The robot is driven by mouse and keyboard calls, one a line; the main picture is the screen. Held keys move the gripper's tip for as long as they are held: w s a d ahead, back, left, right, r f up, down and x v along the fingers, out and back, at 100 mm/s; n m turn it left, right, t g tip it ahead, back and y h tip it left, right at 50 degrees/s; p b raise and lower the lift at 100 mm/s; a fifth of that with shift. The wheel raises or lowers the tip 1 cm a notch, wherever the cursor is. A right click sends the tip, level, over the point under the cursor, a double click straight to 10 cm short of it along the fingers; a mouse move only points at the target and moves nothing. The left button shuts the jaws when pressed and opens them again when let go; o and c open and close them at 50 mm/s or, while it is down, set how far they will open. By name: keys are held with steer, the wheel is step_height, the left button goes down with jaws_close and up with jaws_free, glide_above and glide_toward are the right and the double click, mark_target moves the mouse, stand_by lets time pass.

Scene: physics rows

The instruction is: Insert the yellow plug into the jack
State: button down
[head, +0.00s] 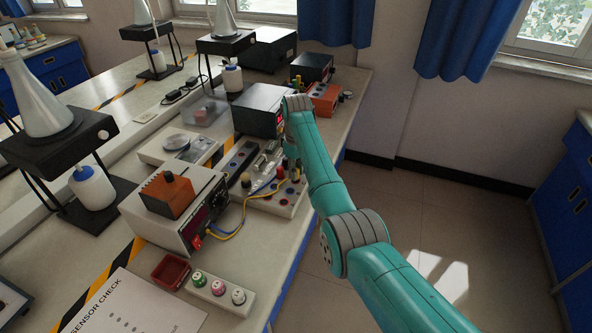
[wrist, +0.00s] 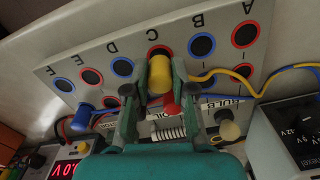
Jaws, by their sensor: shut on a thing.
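The yellow plug (wrist: 160,76) is between the two fingers of my gripper (wrist: 159,88) in the wrist view, and the gripper is shut on it. The far end of the plug overlaps a red-ringed jack (wrist: 160,49) in the lettered row of the grey jack panel (wrist: 225,22). I cannot tell whether its tip is above the jack or inside it. A yellow cable (wrist: 236,77) runs off to the right. In the head view the jack panel (head: 287,209) lies below my arm, and the held plug is too small to make out.
A blue plug (wrist: 82,117), a red plug (wrist: 172,109) and a cream knob (wrist: 229,130) stand close to the gripper in the wrist view. A meter box (head: 190,225), a red tray (head: 171,271) and a black instrument (head: 258,108) surround the panel.

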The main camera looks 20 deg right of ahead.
steer(key=shift+f, duration=0.6)
steer(key=c, duration=0.5)
jaws_free()
steer(key=shift+r, duration=0.1)
steer(key=shift+r, duration=3.15)
